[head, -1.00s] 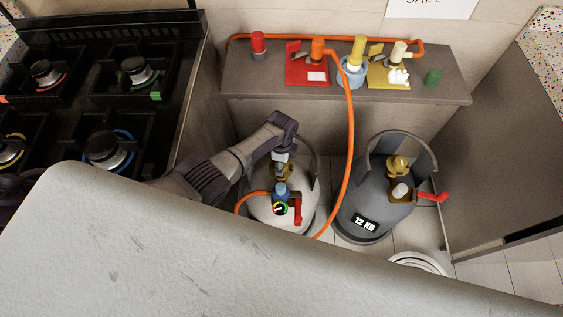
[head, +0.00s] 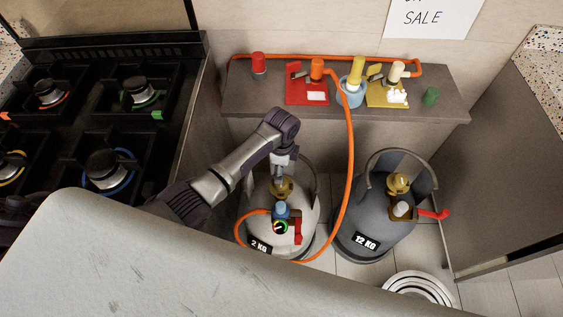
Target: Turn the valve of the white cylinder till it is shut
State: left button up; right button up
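The white cylinder (head: 290,247) stands on the floor left of the grey cylinder, its lower front hidden by the pale surface in front. Its brass valve (head: 281,188) is on top, inside the collar. A blue-capped regulator with a round gauge (head: 280,227), a red lever (head: 298,232) and an orange hose sits in front of the valve. My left gripper (head: 280,174) points down at the valve from above. Its fingertips are small and partly hidden, so I cannot tell whether they touch it or are open. My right gripper is not in view.
The grey cylinder (head: 369,216) with a red lever (head: 434,214) stands close on the right. The orange hose (head: 347,170) hangs from the shelf (head: 240,98), which bears several coloured fittings. A gas stove (head: 95,110) is at left; white round plates (head: 418,283) lie at lower right.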

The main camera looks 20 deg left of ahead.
pick_arm(q)
jog(key=shift+r, duration=1.55)
